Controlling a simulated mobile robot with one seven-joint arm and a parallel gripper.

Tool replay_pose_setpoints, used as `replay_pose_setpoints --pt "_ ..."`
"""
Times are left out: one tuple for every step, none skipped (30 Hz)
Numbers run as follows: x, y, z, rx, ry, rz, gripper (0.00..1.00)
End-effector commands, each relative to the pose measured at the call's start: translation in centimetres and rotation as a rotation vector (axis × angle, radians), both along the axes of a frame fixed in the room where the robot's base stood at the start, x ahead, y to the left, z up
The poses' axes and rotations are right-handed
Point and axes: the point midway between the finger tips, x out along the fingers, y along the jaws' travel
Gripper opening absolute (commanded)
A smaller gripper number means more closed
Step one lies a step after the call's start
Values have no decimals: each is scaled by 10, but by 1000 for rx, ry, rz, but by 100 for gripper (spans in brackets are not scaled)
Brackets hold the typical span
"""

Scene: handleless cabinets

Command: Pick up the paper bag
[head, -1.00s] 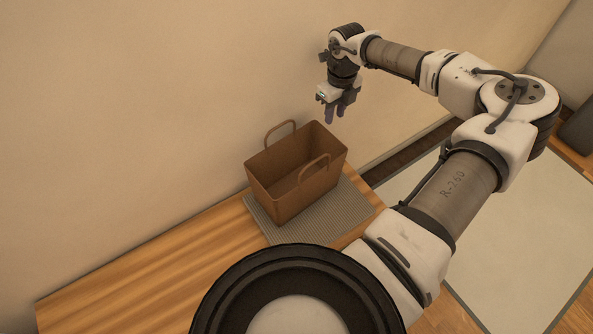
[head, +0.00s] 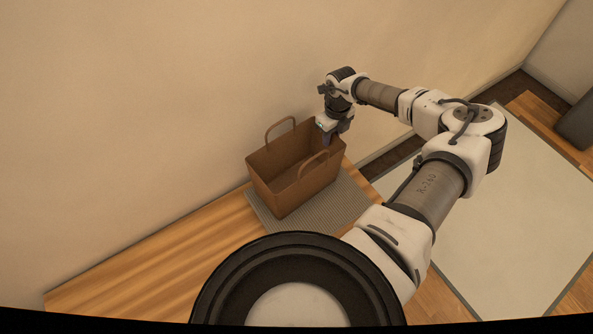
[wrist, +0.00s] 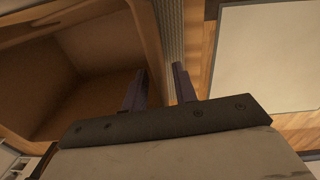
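The brown paper bag (head: 302,192) stands upright and open-topped, with two loop handles, on a grey woven mat (head: 340,205). In the wrist view, the bag (wrist: 95,45) fills the upper left and I see into its empty inside. My gripper (head: 329,138) points down at the bag's far right rim. In the wrist view, the gripper (wrist: 160,75) has its two dark fingers apart. The left finger is over the bag's inside and the right one is outside, with the bag's wall between them. Whether the fingers touch the wall cannot be told.
The wooden counter (head: 170,245) has free room left of the bag. A plain wall (head: 140,90) rises close behind it. A pale rug (head: 510,215) lies on the wooden floor at right, and a dark object (head: 580,125) sits at the far right edge.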

Motion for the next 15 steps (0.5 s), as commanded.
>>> replay_pose_setpoints --pt "0 0 0 0 0 0 28" --pt "0 0 0 0 0 0 28" --pt "0 0 0 0 0 0 27" --pt "0 0 0 0 0 0 23" --pt "0 0 0 0 0 0 19" --pt "0 0 0 0 0 0 14" --pt "0 0 0 0 0 0 10" --pt "0 0 0 0 0 0 6" --pt "0 0 0 0 0 0 1" --pt "0 0 0 0 0 0 0" --pt "0 0 0 0 0 0 0" --pt "0 0 0 0 0 0 0" --pt "0 0 0 0 0 0 0" --pt "0 0 0 0 0 0 0" --pt "0 0 0 0 0 0 0"
